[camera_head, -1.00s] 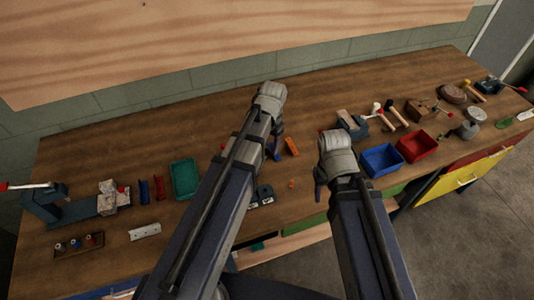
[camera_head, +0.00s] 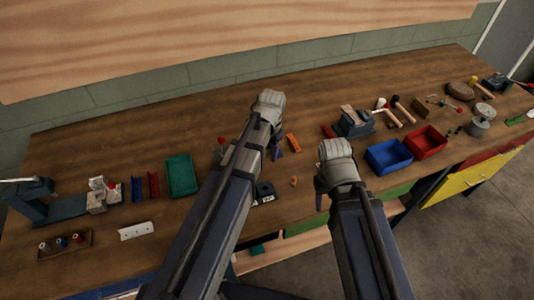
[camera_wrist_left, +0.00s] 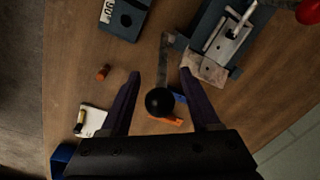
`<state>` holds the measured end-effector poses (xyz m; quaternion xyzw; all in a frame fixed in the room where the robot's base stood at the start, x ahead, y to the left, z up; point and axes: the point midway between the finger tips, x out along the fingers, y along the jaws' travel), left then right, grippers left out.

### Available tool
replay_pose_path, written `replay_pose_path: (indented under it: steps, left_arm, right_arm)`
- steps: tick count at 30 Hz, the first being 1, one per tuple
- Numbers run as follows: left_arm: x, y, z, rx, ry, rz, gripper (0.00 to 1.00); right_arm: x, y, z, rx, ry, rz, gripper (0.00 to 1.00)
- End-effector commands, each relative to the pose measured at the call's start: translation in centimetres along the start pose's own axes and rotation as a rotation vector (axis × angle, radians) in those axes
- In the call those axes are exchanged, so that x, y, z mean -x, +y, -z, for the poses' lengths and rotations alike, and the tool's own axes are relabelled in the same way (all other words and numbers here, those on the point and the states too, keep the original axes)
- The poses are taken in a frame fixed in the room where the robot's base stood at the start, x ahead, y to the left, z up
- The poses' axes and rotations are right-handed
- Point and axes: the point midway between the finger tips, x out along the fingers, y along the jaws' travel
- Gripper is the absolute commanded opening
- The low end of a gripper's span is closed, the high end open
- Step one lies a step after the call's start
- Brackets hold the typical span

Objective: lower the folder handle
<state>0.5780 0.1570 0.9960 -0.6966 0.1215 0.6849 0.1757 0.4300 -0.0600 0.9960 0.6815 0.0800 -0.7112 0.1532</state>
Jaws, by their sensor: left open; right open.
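In the left wrist view, the handle is a flat metal lever ending in a black ball knob (camera_wrist_left: 160,101). It reaches from the blue-grey folder (camera_wrist_left: 207,38) at the upper right. My left gripper (camera_wrist_left: 163,75) is open, its two dark purple fingers on either side of the knob and lever; whether they touch is unclear. In the head view, my left gripper (camera_head: 277,153) points down at the middle of the bench, and my left arm hides most of the folder. My right gripper (camera_head: 320,195) is open by the front edge, its fingers partly hidden.
A green tray (camera_head: 181,176) is left; blue (camera_head: 388,157) and red (camera_head: 425,142) bins are right. The bench's back strip is clear.

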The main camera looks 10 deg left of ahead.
Motion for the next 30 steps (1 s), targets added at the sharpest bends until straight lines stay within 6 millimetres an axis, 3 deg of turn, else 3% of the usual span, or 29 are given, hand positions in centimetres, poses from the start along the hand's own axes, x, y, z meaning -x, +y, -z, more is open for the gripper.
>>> replay_pose_path:
  steps: [3, 20, 30]
  left_arm:
    - [0.07, -0.01, 0.00, 0.000, 0.000, 0.000, 0.62]
    - [0.06, 0.01, 0.00, 0.000, 0.000, 0.000, 0.00]
    - [0.06, 0.01, 0.00, 0.000, 0.000, 0.000, 0.00]
  right_arm:
    - [0.07, 0.01, 0.00, 0.000, 0.000, 0.000, 0.50]
    - [0.06, 0.01, 0.00, 0.000, 0.000, 0.000, 0.50]
    - [0.06, 0.01, 0.00, 0.000, 0.000, 0.000, 0.50]
